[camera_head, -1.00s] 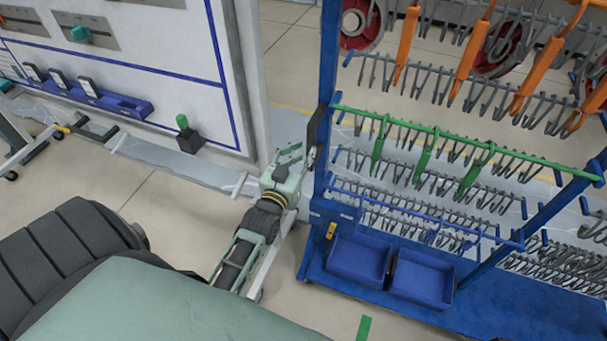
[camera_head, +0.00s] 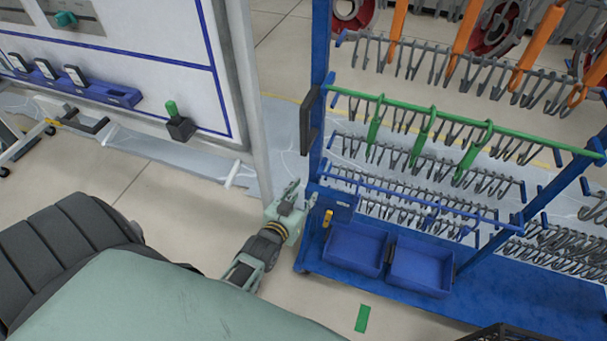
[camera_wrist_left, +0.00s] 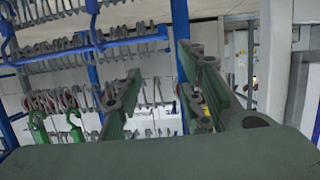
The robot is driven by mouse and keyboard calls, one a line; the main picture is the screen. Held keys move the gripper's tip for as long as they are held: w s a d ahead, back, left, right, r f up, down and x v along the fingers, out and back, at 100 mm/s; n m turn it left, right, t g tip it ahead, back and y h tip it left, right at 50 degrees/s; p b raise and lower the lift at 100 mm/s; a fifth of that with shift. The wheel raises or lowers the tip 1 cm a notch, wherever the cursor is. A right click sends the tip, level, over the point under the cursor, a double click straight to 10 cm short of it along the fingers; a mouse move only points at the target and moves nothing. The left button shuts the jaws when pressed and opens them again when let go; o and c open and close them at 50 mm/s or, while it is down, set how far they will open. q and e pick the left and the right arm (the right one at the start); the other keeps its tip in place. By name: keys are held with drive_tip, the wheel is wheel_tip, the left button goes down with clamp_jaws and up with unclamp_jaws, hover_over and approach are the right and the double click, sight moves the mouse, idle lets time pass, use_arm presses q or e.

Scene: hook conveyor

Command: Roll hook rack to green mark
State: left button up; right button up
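The hook rack has a blue frame (camera_head: 318,85) with rows of grey hooks and a green bar (camera_head: 450,117). A black handle (camera_head: 306,122) is fixed to its left post. The green mark (camera_head: 362,318) lies on the floor in front of the rack's blue base. My left gripper (camera_head: 292,193) is beside the lower left post, below the handle, and seems apart from the handle. In the left wrist view its fingers (camera_wrist_left: 165,88) stand apart with nothing visible between them, and the blue post shows behind. My right gripper is not in view.
Two blue bins (camera_head: 353,250) sit on the rack base. A white panel (camera_head: 150,55) with a blue shelf stands at the left. A dark object (camera_head: 508,333) shows at the bottom right edge. Bare floor (camera_head: 160,235) lies left of the rack.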

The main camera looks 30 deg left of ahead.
use_arm(q)
drive_tip(key=s+d+f+g+b, duration=0.1)
drive_tip(key=s+f, duration=0.1)
drive_tip(key=f, duration=0.4)
drive_tip(key=s+d+f+g+h, duration=0.1)
drive_tip(key=s+d+f, duration=0.1)
drive_tip(key=f, duration=0.3)
drive_tip(key=shift+s+d+f+m+b, duration=0.2)
drive_tip(key=shift+s+f+m+b, duration=0.1)
drive_tip(key=shift+f+b, duration=0.1)
